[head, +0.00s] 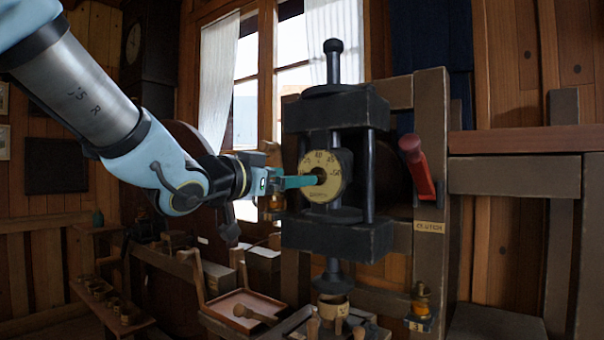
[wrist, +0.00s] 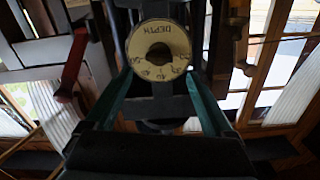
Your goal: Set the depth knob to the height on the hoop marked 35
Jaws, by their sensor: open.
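The depth knob is a round cream dial (head: 333,188) with dark numbers around its rim and a dark round centre, on the front of a black press frame. A 50 shows at its right side; other numbers are too small to read surely, and I cannot make out a 35. In the wrist view the dial (wrist: 143,38) is upside down, lettered DEPTH. My gripper (head: 312,181) reaches in from the left, its teal fingertips at the dial's face. In the wrist view my gripper (wrist: 161,74) is open, one finger on each side of the dial's lower part. Contact is unclear.
A red lever (head: 417,166) stands right of the press, above a plate marked CLUTCH (head: 429,227). A black upright screw (head: 333,65) rises above the press frame (head: 300,113). A tray (head: 243,306) and small turned pieces lie below.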

